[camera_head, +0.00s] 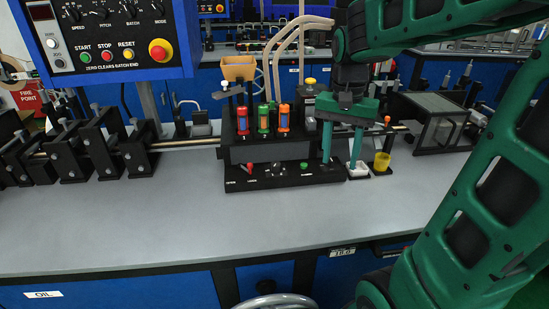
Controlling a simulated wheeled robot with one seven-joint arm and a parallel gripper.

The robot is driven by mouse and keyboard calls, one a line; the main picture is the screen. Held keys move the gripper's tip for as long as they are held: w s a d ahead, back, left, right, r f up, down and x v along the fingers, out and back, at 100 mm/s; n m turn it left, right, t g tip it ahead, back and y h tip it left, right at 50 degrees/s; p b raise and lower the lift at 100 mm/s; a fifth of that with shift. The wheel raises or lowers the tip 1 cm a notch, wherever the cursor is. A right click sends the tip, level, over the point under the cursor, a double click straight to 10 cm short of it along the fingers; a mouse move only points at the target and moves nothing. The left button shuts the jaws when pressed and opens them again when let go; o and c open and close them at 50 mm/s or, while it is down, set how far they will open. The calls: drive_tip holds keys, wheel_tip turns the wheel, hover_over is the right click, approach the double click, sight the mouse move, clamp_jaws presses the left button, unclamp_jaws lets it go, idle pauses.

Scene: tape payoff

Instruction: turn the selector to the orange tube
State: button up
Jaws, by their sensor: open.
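A black fixture on the bench holds a red tube (242,121), a green tube (263,119) and an orange tube (283,118) in a row, orange at the right. On its low front base (320,178), a small dark knob with pale marks (278,169) looks like the selector; its pointing direction is too small to read. My green gripper (340,160) is open and empty, its fingers pointing down at the right end of the base, right of the knob and apart from it.
A red lever (250,168) sits left of the knob and a green button (304,165) right of it. A white tray (358,170) and a yellow cup (382,162) stand close by my gripper. A control panel (105,40) hangs upper left. The front bench top (170,220) is clear.

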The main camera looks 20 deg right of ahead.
drive_tip(key=w+a+m, duration=0.2)
drive_tip(key=w+a, duration=0.1)
drive_tip(key=w, duration=0.6)
drive_tip(key=m, duration=0.2)
hover_over(275, 163)
wheel_tip(275, 163, down, 10)
drive_tip(key=shift+s+f, duration=0.1)
drive_tip(key=shift+f, duration=0.15)
drive_tip(key=shift+c, duration=0.3)
drive_tip(key=c, duration=1)
